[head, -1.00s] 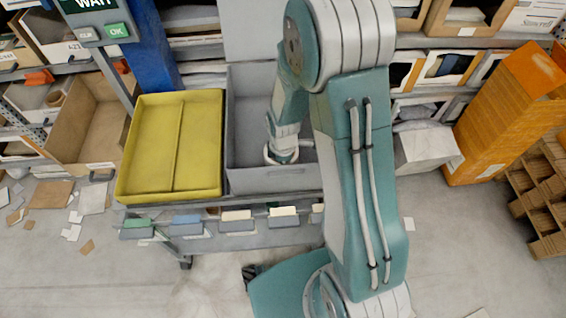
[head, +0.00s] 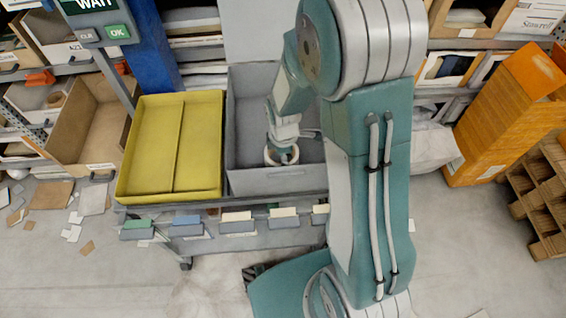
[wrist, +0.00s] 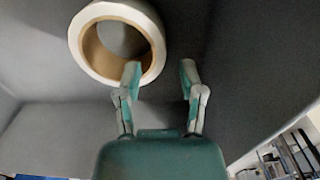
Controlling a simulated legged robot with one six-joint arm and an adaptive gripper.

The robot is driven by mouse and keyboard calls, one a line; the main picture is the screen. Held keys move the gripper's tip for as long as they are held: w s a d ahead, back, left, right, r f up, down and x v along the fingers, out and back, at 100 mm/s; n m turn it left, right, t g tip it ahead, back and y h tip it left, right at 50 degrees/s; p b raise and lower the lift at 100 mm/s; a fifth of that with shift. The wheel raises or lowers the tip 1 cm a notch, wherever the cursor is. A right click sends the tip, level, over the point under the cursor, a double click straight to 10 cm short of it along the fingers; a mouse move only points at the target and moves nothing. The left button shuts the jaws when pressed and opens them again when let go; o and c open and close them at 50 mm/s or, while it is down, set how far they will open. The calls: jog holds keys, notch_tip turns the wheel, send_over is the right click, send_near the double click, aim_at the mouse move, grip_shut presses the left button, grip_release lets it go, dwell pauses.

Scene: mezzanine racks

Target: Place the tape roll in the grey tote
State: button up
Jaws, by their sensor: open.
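The tape roll (wrist: 80,40) is a white ring with a brown core. It is inside the grey tote (head: 275,181), near its front wall, and appears to lie on the tote's floor. It also shows in the head view (head: 269,158), partly covered by my gripper (head: 283,148). In the wrist view my gripper (wrist: 160,72) is open, with its two fingers spread apart. The left fingertip overlaps the lower right of the ring; I cannot tell if it touches. Nothing shows between the fingertips.
A yellow tote (head: 150,195) stands directly left of the grey tote on the same cart. Small label bins (head: 236,224) line the cart's front edge. Racks with boxes stand behind, and an orange carton (head: 495,125) stands at the right. The rest of the grey tote's floor looks clear.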

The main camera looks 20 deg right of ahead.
jog(key=s+r+m+t, duration=0.1)
jog(key=s+r+m, duration=0.25)
jog(key=r, duration=0.65)
jog(key=s+r+m+t, duration=0.2)
jog(key=s+r+m, duration=0.15)
jog(key=r, duration=0.65)
jog(key=s+d+r+m+t, duration=0.1)
jog(key=s+r+m+t, duration=0.1)
jog(key=s+r+m, duration=0.5)
jog(key=shift+s+m+t, duration=0.3)
jog(key=shift+s+m, duration=0.6)
jog(key=shift+d, duration=0.1)
